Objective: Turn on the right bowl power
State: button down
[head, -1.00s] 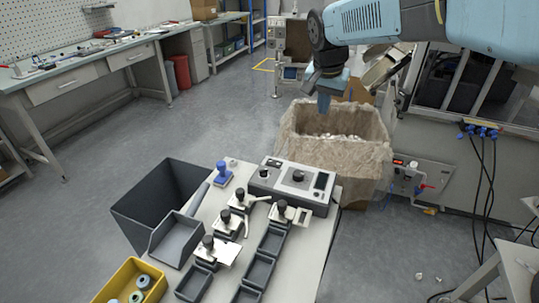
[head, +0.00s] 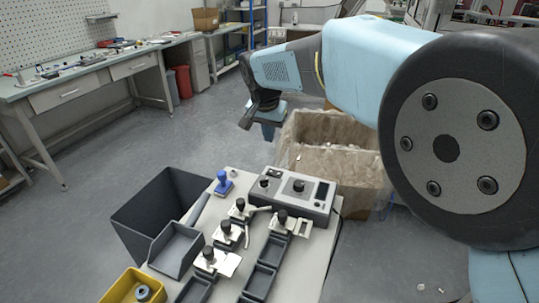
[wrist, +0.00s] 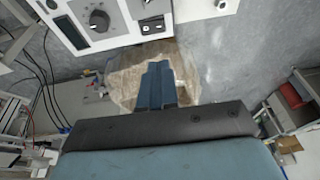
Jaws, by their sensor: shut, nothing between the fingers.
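A grey control box (head: 292,196) with a light top panel stands at the far end of the work table. It has a large black knob (head: 298,186), a smaller black knob (head: 264,183) and a dark rectangular element (head: 322,192). My gripper (head: 268,132) is shut and empty, above and beyond the box. Its blue fingers (wrist: 155,72) touch nothing visible.
A large lined bin (head: 330,155) stands behind the control box. A blue-handled piece (head: 223,183), several black-knobbed fixtures (head: 227,232), grey trays (head: 262,282) and a yellow bin (head: 128,285) crowd the table. A dark bin (head: 155,205) is left. The floor at left is clear.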

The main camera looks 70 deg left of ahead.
send_over(275, 171)
jog(key=s, duration=0.2)
jog(key=f, duration=1.1)
jog(key=shift+w+d+f, duration=0.1)
jog(key=shift+d+f, duration=0.1)
jog(key=shift+f, duration=0.05)
jog(key=shift+x, duration=0.9)
jog(key=shift+d, duration=0.1)
jog(key=shift+f, duration=0.15)
jog(key=shift+s, duration=0.3)
jog(key=shift+w, duration=0.1)
jog(key=shift+w+d+r, duration=0.25)
jog(key=shift+w+d, duration=0.25)
jog(key=shift+r, duration=0.1)
